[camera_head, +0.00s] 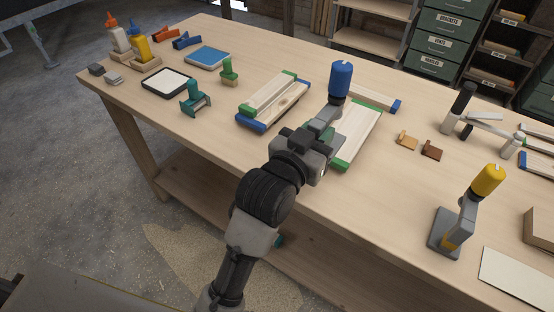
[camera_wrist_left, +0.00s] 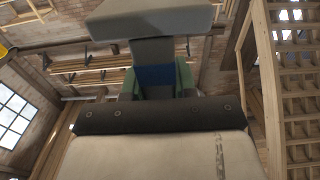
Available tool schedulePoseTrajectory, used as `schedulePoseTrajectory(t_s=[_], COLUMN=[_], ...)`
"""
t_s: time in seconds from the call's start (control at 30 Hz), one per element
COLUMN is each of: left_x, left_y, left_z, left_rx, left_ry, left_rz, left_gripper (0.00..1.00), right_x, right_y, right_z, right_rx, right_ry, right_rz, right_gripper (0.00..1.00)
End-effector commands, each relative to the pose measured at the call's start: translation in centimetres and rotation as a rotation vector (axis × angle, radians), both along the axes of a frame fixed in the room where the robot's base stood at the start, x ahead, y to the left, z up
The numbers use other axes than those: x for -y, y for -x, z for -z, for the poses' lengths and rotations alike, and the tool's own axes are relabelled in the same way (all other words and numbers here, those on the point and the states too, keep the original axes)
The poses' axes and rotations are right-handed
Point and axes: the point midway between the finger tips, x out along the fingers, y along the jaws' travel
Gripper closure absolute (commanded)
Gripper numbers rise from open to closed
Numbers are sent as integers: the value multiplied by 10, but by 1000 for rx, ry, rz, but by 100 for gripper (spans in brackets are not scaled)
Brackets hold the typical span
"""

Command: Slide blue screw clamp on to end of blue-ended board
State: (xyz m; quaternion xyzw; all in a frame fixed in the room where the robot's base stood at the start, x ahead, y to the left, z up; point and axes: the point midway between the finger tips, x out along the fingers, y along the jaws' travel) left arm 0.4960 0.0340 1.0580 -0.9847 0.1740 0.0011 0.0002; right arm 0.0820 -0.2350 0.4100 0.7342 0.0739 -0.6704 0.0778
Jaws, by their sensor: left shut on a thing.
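The blue screw clamp (camera_head: 341,79) has a blue cylinder handle on top and a grey body. It stands upright in my left gripper (camera_head: 322,137), which is shut on its lower part above the boards. In the left wrist view the clamp's grey body (camera_wrist_left: 150,18) fills the top, with a blue part below it between green pieces. A board with blue ends (camera_head: 282,107) lies left of the gripper beside a green-ended board (camera_head: 268,92). Another blue-ended board (camera_head: 378,98) lies partly hidden behind the clamp. My right gripper is not in view.
A green-ended board (camera_head: 357,131) lies just right of my gripper. A yellow-handled clamp (camera_head: 487,181) stands at right. A teal clamp (camera_head: 194,99) and a green clamp (camera_head: 228,73) stand at left. Small brown pieces (camera_head: 431,149) lie right. The table's front left is clear.

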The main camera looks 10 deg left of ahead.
Motion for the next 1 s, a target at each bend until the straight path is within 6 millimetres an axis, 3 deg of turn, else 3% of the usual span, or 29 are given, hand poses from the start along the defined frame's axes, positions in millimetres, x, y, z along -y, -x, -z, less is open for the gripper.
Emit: schedulePoseTrajectory(t_s=[0.37, 0.8, 1.0], left_x=[-11, -93, -112], left_y=[-2, -20, -25], left_z=[4, 54, 65], left_rx=[7, 8, 9], left_ry=[-1, -4, 1], left_rz=[-3, -3, -2], left_gripper=[100, 100, 100], right_x=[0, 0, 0], right_y=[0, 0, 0], right_z=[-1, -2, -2], right_rx=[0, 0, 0], right_ry=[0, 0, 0], right_rz=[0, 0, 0], right_gripper=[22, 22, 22])
